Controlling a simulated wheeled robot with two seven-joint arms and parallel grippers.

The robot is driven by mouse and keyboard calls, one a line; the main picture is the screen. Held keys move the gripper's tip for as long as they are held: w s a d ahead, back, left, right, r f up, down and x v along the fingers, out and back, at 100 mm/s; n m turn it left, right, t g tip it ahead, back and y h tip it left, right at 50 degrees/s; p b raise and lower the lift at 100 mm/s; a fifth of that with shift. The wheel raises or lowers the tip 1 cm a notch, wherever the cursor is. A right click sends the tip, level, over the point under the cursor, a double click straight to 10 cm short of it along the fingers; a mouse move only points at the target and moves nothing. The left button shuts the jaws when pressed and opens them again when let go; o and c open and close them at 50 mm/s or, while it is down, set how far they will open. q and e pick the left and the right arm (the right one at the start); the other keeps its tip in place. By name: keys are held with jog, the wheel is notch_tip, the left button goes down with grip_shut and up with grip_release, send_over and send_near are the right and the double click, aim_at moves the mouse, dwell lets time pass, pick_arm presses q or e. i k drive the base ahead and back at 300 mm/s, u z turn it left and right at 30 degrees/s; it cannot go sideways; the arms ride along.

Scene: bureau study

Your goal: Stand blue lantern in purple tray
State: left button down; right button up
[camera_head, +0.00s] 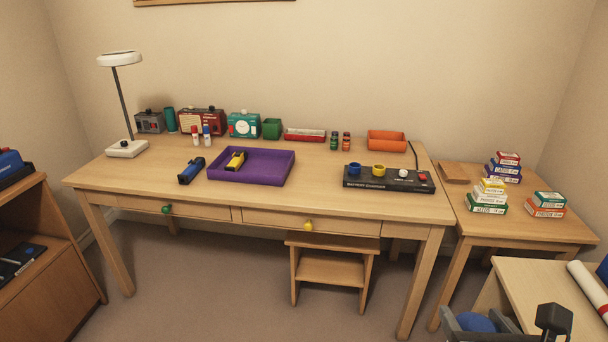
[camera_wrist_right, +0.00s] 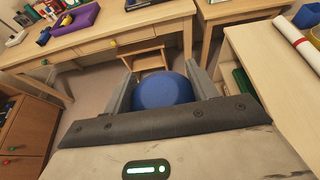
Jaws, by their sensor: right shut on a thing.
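The purple tray (camera_head: 270,179) lies on the desk, left of its middle, with a yellow torch-like thing (camera_head: 236,160) in it. It also shows at the top left of the right wrist view (camera_wrist_right: 84,19). My right gripper (camera_head: 478,320) is low at the bottom right of the head view, far from the tray. It is shut on a rounded blue thing, seemingly the blue lantern (camera_wrist_right: 162,90); only its domed blue part shows between the fingers. A dark blue torch-like thing (camera_head: 191,171) lies on the desk left of the tray. My left gripper is not in view.
A battery charger (camera_head: 388,185) lies on the desk right of the tray. Radios, small bottles and bins line the desk's back. A lamp (camera_head: 125,148) stands at the left. A stool (camera_head: 332,268) is under the desk. A side table (camera_head: 530,232) holds stacked boxes.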

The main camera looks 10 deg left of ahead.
aim_at(253, 164)
jog(key=u, duration=0.75)
jog(key=i, duration=0.9)
jog(key=u, duration=0.35)
jog(key=i, duration=1.3)
jog(key=z, duration=0.1)
